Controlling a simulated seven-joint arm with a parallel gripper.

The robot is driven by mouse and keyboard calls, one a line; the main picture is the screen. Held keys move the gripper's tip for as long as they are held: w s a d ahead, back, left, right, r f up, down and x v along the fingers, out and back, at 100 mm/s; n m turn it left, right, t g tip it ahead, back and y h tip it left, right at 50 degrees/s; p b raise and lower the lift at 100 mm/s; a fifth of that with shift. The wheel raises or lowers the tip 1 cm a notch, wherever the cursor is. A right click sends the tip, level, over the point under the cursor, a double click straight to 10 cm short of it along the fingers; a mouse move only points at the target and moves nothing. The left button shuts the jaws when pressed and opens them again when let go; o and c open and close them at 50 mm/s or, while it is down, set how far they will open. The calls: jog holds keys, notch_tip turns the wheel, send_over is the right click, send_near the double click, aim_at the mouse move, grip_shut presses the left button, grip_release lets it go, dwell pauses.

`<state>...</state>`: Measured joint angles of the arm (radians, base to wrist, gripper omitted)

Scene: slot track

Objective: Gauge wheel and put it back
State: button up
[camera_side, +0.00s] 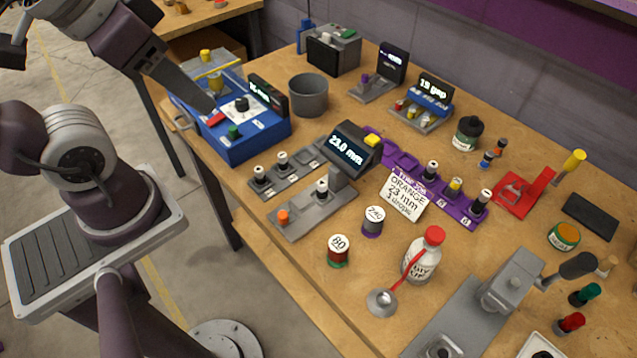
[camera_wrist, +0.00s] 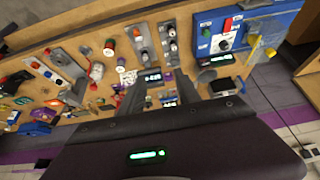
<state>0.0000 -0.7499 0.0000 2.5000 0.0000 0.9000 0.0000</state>
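A small black-and-white wheel piece (camera_side: 322,187) sits upright on the grey gauge (camera_side: 300,212), which has an orange knob (camera_side: 283,217). The gauge display (camera_side: 350,146) reads 23.0 mm. Two similar pieces stand in the grey slot track (camera_side: 290,178) behind it. Several more stand in the purple track (camera_side: 405,165). A card (camera_side: 404,196) reads "ORANGE 23 mm 3 drops". My gripper (camera_wrist: 158,85) is raised above the table, its two fingers apart with nothing seen between them. In the wrist view the gauge (camera_wrist: 142,38) and slot track (camera_wrist: 169,40) lie beyond the fingers.
A blue box (camera_side: 248,146) with knobs stands at the left, beside a grey cup (camera_side: 308,95). Spools (camera_side: 338,250) and a white bottle with a red cap (camera_side: 422,255) stand in front of the purple track. A red stand (camera_side: 523,190) is at right.

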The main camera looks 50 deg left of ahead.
dwell(0.4)
jog(key=shift+o, duration=0.8)
